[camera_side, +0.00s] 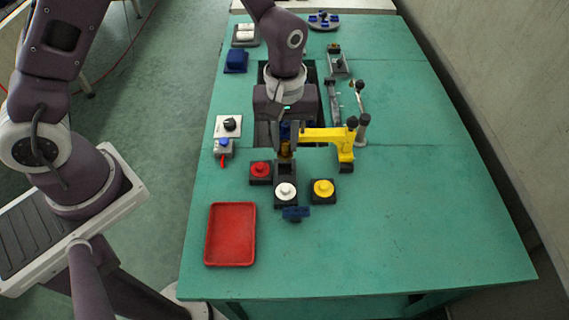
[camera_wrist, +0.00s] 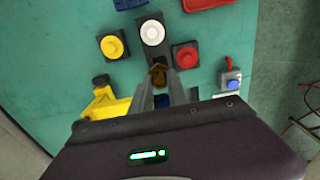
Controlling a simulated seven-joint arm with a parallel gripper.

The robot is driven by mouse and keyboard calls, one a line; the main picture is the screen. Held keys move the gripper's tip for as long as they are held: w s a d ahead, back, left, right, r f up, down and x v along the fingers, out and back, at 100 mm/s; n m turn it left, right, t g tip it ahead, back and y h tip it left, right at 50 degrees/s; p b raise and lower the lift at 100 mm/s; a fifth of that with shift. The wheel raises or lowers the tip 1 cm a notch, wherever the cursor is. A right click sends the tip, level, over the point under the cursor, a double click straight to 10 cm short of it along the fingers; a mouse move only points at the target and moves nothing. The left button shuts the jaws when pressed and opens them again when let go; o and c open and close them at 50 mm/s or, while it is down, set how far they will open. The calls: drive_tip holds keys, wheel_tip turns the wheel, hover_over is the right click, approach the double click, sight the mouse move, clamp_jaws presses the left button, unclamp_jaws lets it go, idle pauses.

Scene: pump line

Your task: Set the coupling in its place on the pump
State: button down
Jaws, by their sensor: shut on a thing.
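My gripper (camera_side: 286,154) points down over the middle of the bench, its fingers shut on a small brass-coloured piece, which I take to be the coupling (camera_wrist: 158,75). The coupling is between the fingertips in the wrist view; the fingers hide much of it. Just ahead of it is a dark block with a round white top (camera_side: 285,190), also in the wrist view (camera_wrist: 152,32). I cannot tell which part is the pump, or whether the coupling touches anything below. Something blue (camera_wrist: 161,100) shows between the fingers.
A yellow arm on a post (camera_side: 345,148) reaches close to my gripper. Dark blocks with a red top (camera_side: 260,169) and a yellow top (camera_side: 323,188) flank the white one. A red tray (camera_side: 231,234) lies nearer the front. The bench's right side is clear.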

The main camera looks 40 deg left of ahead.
sight(286, 141)
wheel_tip(286, 141, up, 14)
drive_tip(key=f, duration=0.1)
drive_tip(key=w+a, duration=0.4)
drive_tip(key=w, duration=0.3)
drive_tip(key=w+a, duration=0.4)
drive_tip(key=w, duration=0.3)
drive_tip(key=shift+w+f, duration=0.2)
drive_tip(key=shift+f, duration=7.65)
drive_tip(key=shift+f, duration=0.25)
drive_tip(key=c, duration=1.2)
unclamp_jaws()
